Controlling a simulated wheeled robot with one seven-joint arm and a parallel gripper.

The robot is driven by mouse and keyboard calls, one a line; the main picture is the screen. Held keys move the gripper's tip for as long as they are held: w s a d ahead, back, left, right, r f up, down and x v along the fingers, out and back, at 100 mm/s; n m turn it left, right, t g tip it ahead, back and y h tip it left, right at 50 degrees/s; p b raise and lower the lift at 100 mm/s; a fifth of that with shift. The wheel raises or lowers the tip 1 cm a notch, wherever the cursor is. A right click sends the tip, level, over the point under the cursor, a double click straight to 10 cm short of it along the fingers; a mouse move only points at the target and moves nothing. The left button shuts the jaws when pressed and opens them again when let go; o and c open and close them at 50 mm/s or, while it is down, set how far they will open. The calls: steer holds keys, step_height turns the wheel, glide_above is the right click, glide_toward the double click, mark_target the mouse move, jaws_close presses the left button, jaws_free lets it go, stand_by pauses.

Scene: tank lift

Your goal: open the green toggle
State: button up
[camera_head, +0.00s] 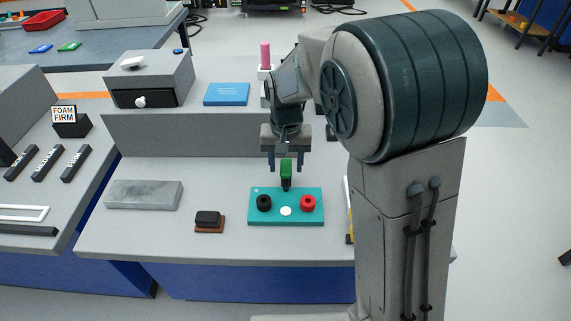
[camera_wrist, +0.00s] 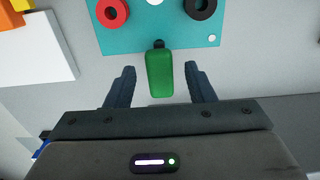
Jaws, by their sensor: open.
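The green toggle (camera_head: 286,170) stands at the back edge of a teal panel (camera_head: 276,217) on the grey bench. In the wrist view the toggle (camera_wrist: 160,73) points toward my gripper, with its dark pivot at the panel edge (camera_wrist: 130,40). My gripper (camera_head: 285,166) is open, above and behind the panel. In the wrist view its two fingers (camera_wrist: 160,88) are on either side of the toggle, with a gap on both sides. I cannot tell whether the fingertips are level with it. The panel also bears a black knob (camera_head: 264,203), a red knob (camera_head: 308,203) and a white button (camera_head: 286,211).
A grey slab (camera_head: 144,195) and a black block on a brown base (camera_head: 208,220) are left of the panel. A raised shelf behind holds a grey drawer box (camera_head: 150,80), a blue book (camera_head: 227,94) and a pink cylinder (camera_head: 265,55). My arm hides the bench's right side.

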mark_target(286, 159)
steer(key=shift+f, duration=0.35)
jaws_close()
steer(key=shift+w+r+g+p, duration=0.4)
steer(key=shift+g+p, duration=0.1)
steer(key=shift+p, duration=0.75)
steer(key=g+p, duration=0.1)
steer(key=p, duration=0.1)
steer(key=w+p, duration=0.1)
steer(key=shift+w+d+r+g+p, duration=0.1)
steer(key=shift+w+r+g+p, duration=0.1)
steer(key=shift+r+g+p, duration=0.2)
steer(key=w+g+p, duration=0.1)
steer(key=p, duration=0.1)
steer(key=shift+w+g+p, duration=0.15)
steer(key=shift+g+p, duration=0.25)
steer(key=shift+w+f+g+p, duration=0.25)
steer(key=shift+w+g+p, duration=0.6)
steer(key=shift+p, duration=0.3)
steer(key=shift+s, duration=0.1)
